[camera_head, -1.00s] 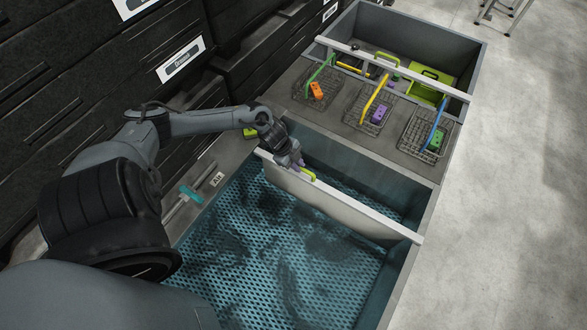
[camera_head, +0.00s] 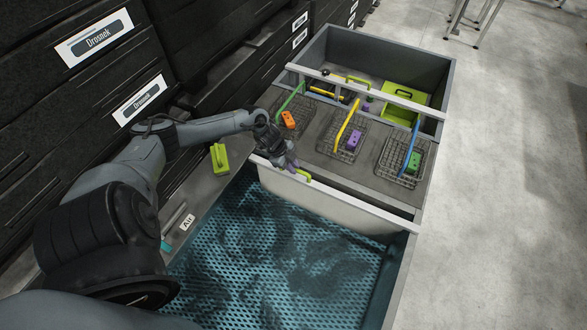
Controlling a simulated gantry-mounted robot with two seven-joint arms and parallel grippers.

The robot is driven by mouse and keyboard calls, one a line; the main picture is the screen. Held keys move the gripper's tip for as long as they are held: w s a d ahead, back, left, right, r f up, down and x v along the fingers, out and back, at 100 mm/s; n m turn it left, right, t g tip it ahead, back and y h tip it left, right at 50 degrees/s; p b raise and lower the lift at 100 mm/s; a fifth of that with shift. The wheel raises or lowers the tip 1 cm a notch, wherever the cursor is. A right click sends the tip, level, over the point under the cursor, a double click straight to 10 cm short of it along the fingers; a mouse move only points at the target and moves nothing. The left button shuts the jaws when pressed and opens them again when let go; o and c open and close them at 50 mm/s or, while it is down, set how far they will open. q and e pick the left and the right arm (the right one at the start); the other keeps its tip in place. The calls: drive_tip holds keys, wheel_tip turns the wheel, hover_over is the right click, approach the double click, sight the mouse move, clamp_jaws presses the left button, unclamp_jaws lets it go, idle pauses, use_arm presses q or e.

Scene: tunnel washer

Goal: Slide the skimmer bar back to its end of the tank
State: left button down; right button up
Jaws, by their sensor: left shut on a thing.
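The skimmer bar (camera_head: 345,199) is a pale bar with a hanging panel, lying across the width of the blue-floored tank (camera_head: 285,265). It sits at the tank's far end, close against the deck with the baskets; whether it touches that end wall I cannot tell. My right gripper is not in view.
Wire baskets with green, yellow and blue handles (camera_head: 348,125) stand on the deck beyond the bar, holding coloured blocks. A second basin (camera_head: 437,70) lies behind them. A green block (camera_head: 219,158) sits on the left ledge near my arm. Dark drawers (camera_head: 60,110) line the left.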

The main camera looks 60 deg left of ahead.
use_arm(q)
drive_tip(key=shift+a, duration=0.15)
drive_tip(key=c, duration=1.5)
unclamp_jaws()
drive_tip(key=shift+c, duration=0.2)
drive_tip(key=o, duration=0.4)
drive_tip(key=shift+w, duration=0.15)
drive_tip(key=shift+o, duration=0.2)
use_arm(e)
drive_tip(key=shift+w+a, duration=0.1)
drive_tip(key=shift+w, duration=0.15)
use_arm(q)
drive_tip(key=shift+r, duration=0.1)
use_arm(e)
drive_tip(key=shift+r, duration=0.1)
use_arm(q)
drive_tip(key=p+v, duration=0.3)
drive_tip(key=v, duration=0.7)
drive_tip(key=shift+s+r, duration=0.2)
drive_tip(key=shift+r, duration=0.1)
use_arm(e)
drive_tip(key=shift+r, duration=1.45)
use_arm(q)
drive_tip(key=shift+s+f, duration=0.1)
